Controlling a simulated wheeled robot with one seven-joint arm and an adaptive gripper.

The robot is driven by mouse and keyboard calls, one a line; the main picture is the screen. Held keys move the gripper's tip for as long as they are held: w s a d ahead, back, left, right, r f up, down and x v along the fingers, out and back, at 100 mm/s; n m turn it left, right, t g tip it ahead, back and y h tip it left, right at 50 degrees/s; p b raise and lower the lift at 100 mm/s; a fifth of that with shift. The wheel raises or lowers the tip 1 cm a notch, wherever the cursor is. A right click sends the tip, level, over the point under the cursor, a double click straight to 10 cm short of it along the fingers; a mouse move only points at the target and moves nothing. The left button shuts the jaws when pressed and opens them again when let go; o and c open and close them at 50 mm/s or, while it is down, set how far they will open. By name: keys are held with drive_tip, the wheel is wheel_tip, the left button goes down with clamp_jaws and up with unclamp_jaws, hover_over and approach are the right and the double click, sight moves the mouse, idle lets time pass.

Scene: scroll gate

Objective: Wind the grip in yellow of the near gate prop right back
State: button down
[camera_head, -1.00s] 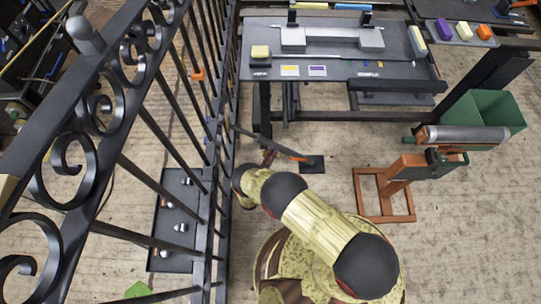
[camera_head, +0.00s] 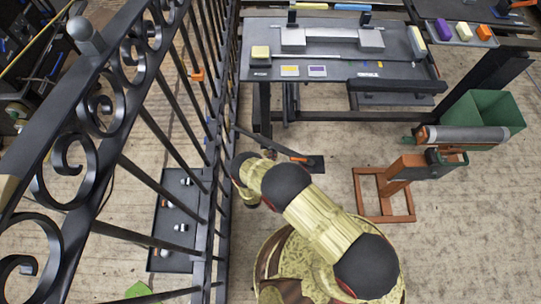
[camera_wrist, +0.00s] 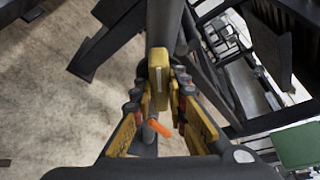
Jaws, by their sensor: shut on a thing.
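In the wrist view the yellow grip (camera_wrist: 159,72) stands between the fingertips of my gripper (camera_wrist: 158,92), which is shut on it. Dark metal runs behind the grip, and a small orange piece (camera_wrist: 159,128) shows nearer the wrist. In the head view my arm reaches left to the black scroll gate (camera_head: 140,125). My gripper and the grip are hidden there by my arm. A dark bar with a bit of orange (camera_head: 299,159) slopes from the gate to a dark floor plate (camera_head: 317,164); I cannot tell whether it is the near gate prop.
A dark workbench (camera_head: 345,83) stands behind, with blocks and bars on it. An orange stand with a grey roller (camera_head: 468,134) and a green bin (camera_head: 495,108) are on the right. A dark tray (camera_head: 174,225) lies beyond the gate bars. Floor near the orange stand is bare.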

drive_tip(key=m+y, duration=0.2)
drive_tip(key=m, duration=0.2)
drive_tip(key=shift+g+p, duration=0.3)
drive_tip(key=shift+g, duration=0.1)
drive_tip(key=m+y, duration=0.2)
drive_tip(key=m, duration=0.1)
drive_tip(key=shift+y, duration=0.4)
drive_tip(key=shift+m, duration=0.3)
drive_tip(key=c, duration=1.8)
unclamp_jaws()
drive_tip(key=shift+o, duration=0.2)
drive_tip(key=v, duration=1.2)
